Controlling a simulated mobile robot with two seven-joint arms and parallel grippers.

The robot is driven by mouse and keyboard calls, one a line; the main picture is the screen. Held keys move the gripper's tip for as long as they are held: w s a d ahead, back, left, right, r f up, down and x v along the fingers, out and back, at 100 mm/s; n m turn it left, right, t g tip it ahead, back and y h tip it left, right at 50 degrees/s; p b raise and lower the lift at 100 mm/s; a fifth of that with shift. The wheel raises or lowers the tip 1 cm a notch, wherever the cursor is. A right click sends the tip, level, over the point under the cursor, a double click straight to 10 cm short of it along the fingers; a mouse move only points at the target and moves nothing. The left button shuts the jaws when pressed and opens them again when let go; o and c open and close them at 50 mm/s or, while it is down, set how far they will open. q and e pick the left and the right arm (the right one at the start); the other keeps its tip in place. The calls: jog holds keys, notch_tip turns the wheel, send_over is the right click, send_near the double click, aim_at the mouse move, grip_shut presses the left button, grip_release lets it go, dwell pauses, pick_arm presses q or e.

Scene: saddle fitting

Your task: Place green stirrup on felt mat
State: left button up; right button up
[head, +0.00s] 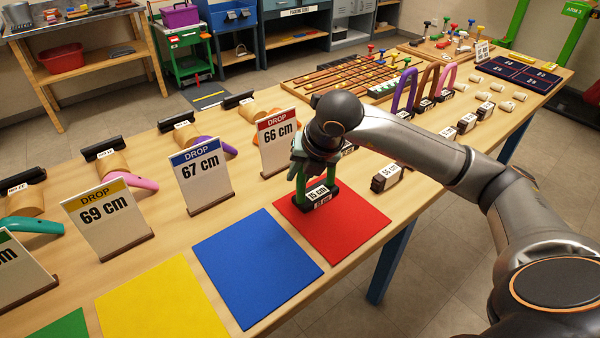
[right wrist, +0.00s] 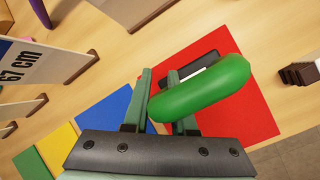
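The green stirrup (head: 301,190) stands upright on the red felt mat (head: 352,222), its dark base with a white tag on the felt. The tag is too small to read surely. My right gripper (head: 304,160) is at the top of the stirrup. In the right wrist view, the stirrup's green arch (right wrist: 205,88) crosses in front of one finger. The two fingers of the right gripper (right wrist: 158,88) stand apart with mat showing between them, so it looks open. The red mat also shows in the right wrist view (right wrist: 252,115). My left gripper is out of view.
Blue (head: 255,268) and yellow (head: 160,305) mats lie left of the red one. Drop cards stand behind them, the 66 cm card (head: 278,140) close to my right gripper. A dark tagged block (head: 386,177) stands right. Purple, brown and pink stirrups stand farther back.

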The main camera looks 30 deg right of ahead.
jog(key=o, duration=0.4)
jog(key=shift+s+r, duration=0.1)
jog(key=shift+r, duration=0.5)
jog(key=p+v, duration=0.1)
jog(key=v, duration=1)
jog(key=shift+s, duration=0.15)
